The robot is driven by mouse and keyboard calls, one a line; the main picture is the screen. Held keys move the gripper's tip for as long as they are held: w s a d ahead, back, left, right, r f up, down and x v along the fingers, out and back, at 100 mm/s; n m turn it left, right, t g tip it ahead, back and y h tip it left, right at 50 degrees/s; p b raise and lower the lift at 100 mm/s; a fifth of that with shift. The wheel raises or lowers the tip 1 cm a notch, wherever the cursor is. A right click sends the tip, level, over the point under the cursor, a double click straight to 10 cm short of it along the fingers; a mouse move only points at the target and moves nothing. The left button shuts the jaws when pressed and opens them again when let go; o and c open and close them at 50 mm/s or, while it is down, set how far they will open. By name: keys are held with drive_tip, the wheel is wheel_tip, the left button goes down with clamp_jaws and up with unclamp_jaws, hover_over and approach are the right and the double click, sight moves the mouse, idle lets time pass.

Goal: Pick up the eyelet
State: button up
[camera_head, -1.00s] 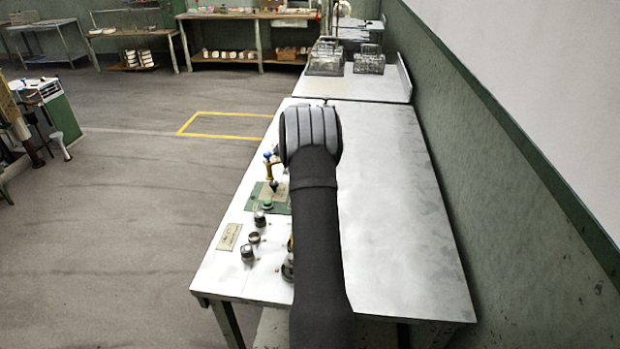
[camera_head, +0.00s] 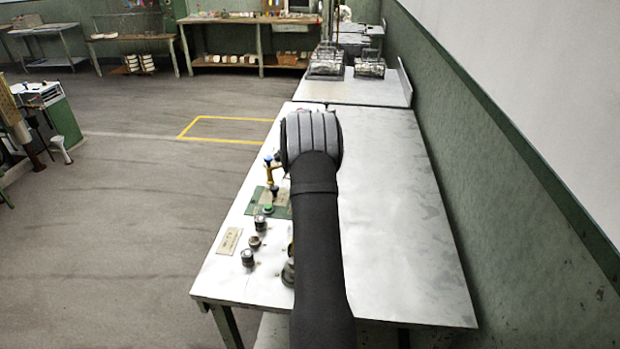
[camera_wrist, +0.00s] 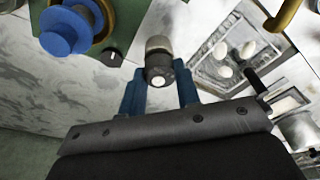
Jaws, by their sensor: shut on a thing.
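In the wrist view, the two blue fingers of my gripper (camera_wrist: 158,88) stand on either side of a small dark cylinder with a pale grey upper part and a light round end, which appears to be the eyelet (camera_wrist: 157,60). The fingers are shut on it. Whether its far end touches the surface behind it cannot be told. In the head view, my dark arm hides the gripper's fingers and whatever they hold.
A white table (camera_head: 390,220) carries dark knobs (camera_head: 248,258), a label plate (camera_head: 229,241) and a green panel (camera_head: 262,207) left of my arm. The wrist view shows a blue disc (camera_wrist: 66,30) and a tray with white cocoons (camera_wrist: 205,72). The table's right side is clear.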

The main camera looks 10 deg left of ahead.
drive_tip(key=r, duration=0.2)
drive_tip(key=d+r, duration=0.1)
drive_tip(key=r, duration=0.1)
drive_tip(key=shift+s, duration=0.1)
drive_tip(key=s+d+r, duration=0.4)
drive_tip(key=d+r, duration=0.2)
drive_tip(key=d, duration=0.3)
drive_tip(key=shift+s+a+f+n+t+y, duration=0.15)
drive_tip(key=shift+s+a+f+n, duration=1.1)
drive_tip(key=shift+s+a, duration=2.5)
drive_tip(key=shift+s+a+f+n+t+y, duration=0.1)
drive_tip(key=shift+s+a+f+n, duration=0.65)
drive_tip(key=shift+s+a+f, duration=2)
drive_tip(key=shift+s+a+f+n+t+y, duration=0.15)
drive_tip(key=shift+s+a+f+n, duration=0.6)
drive_tip(key=shift+s+a, duration=3.95)
drive_tip(key=shift+n, duration=0.25)
drive_tip(key=shift+f, duration=0.4)
drive_tip(key=shift+f, duration=0.8)
